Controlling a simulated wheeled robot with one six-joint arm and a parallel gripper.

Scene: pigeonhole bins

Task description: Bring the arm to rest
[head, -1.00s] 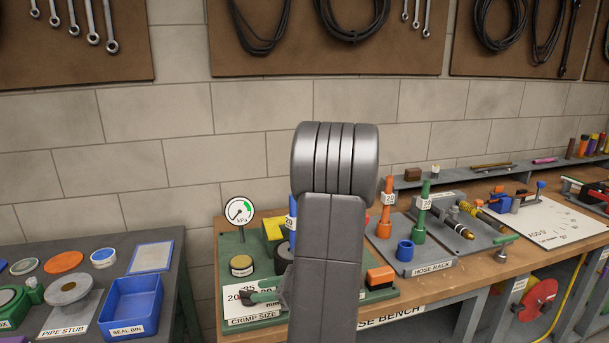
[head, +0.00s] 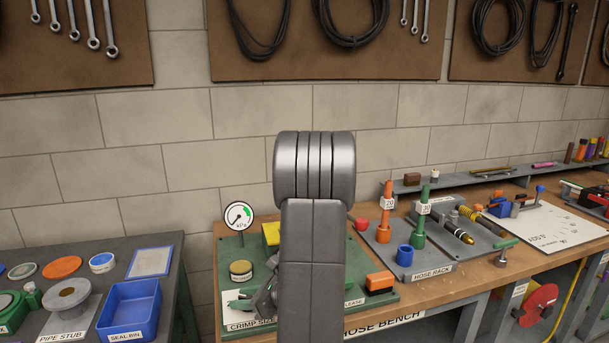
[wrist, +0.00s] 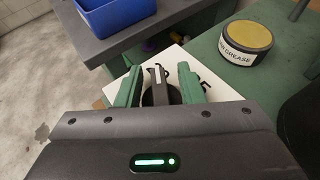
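My arm rises through the middle of the head view and hides part of the bench behind it. My gripper (wrist: 160,70) shows in the wrist view with its two green fingers apart. A dark shape shows between the fingers against a white card (wrist: 112,92); I cannot tell what it is, and I see no finger closed on it. In the head view the gripper (head: 243,303) is partly hidden by my arm, low over the green crimp board (head: 212,270).
A grease tin (wrist: 247,38) stands right of the gripper. A blue seal bin (head: 130,306) is on the left table, across a gap. Right of my arm are an orange block (head: 380,281) and the hose rack (head: 432,271) with upright orange and green pegs. A gauge (head: 239,215) stands behind.

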